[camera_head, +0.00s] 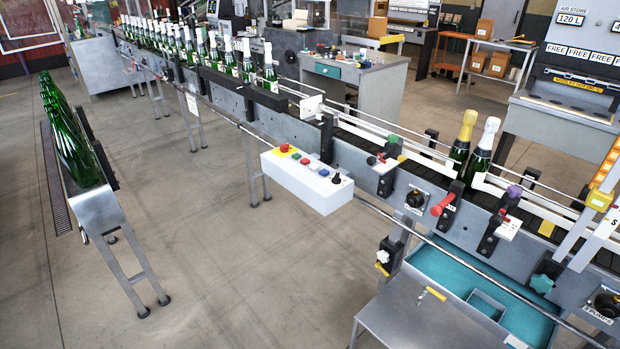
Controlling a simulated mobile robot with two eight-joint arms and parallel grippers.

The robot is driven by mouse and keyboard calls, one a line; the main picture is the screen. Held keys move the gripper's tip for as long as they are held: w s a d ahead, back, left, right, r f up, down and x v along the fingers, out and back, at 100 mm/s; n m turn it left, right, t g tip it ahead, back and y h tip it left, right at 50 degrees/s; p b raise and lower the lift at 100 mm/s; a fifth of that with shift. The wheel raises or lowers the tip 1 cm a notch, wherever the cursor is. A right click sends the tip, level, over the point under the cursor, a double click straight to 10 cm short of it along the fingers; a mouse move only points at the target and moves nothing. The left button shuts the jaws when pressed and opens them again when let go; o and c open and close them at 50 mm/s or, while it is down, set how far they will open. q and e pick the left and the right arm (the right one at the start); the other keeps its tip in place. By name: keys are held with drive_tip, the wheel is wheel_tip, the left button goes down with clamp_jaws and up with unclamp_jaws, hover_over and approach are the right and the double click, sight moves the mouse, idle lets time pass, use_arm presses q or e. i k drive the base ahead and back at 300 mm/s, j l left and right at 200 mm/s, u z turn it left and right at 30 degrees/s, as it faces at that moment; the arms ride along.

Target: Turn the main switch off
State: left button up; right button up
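Neither of my grippers is in view. A white control box (300,185) is mounted on the near side of the conveyor. On its top are a red button on a yellow base (284,148), several small coloured buttons and a black rotary knob (336,178) at the right end. Another black rotary knob (415,199) sits on the conveyor's side panel, and a third black knob (606,303) is at the lower right. No readable label tells which one is the main switch, and I cannot tell the knobs' settings.
The conveyor (345,155) runs from back left to front right, carrying several bottles (466,143). A red handle (443,204) projects beside the second knob. A metal table (425,318) and teal tray (480,285) lie below. A bottle rack (92,212) stands left; the floor between is clear.

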sight(284, 149)
drive_tip(key=i+j, duration=0.2)
drive_tip(key=i, duration=0.4)
drive_tip(key=i+j, duration=0.2)
drive_tip(key=i, duration=0.4)
drive_tip(key=i+j+u, duration=0.1)
drive_tip(key=i, duration=0.45)
drive_tip(key=i+j, duration=0.2)
drive_tip(key=i, duration=0.4)
drive_tip(key=i+j, duration=0.15)
drive_tip(key=i, duration=0.45)
